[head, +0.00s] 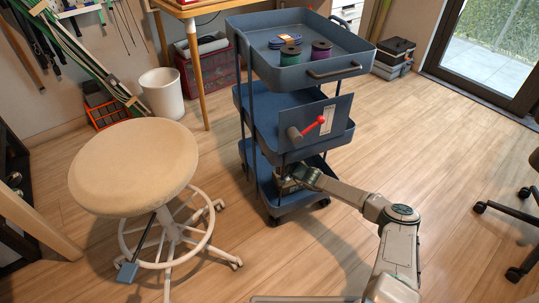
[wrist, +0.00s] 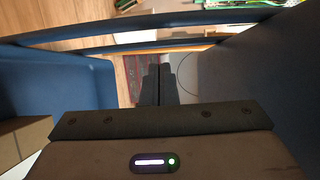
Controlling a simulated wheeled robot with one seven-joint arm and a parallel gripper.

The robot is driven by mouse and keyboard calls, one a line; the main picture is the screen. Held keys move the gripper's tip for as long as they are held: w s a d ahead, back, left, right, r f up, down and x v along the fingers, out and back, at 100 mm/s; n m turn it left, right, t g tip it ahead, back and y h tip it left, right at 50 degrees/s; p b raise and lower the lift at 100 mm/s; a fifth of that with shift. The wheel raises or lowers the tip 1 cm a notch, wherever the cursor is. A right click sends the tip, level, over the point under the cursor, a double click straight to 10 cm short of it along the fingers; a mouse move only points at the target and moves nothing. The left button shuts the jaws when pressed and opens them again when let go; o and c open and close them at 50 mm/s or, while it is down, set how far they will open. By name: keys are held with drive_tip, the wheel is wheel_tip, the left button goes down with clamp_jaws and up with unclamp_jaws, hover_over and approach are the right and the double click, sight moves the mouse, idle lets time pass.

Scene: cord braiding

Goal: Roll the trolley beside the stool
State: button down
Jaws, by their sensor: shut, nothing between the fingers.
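The blue three-tier trolley (head: 262,88) stands upright to the right of the stool in the head view, with a clear gap of floor between them. Spools and a blue coil lie on its top tray. A panel with a red crank is on its right side. The stool (head: 135,165) has a round beige seat and a white wheeled base with a foot ring. My gripper (head: 287,182) is at the trolley's lower part, just below the crank panel. In the wrist view my gripper (wrist: 158,84) has its fingers together, with blue trolley surfaces on both sides. Whether it touches the trolley cannot be told.
A white bin (head: 162,94) stands behind the stool. A wooden table leg (head: 198,75) is close to the trolley's left. An orange crate (head: 107,113) is by the wall. Stacked cases (head: 394,56) stand at the back right. The floor right of the trolley is open.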

drive_tip(key=s+d+p, duration=0.2)
drive_tip(key=s+d, duration=0.1)
drive_tip(key=d, duration=0.8)
drive_tip(key=shift+s, duration=0.25)
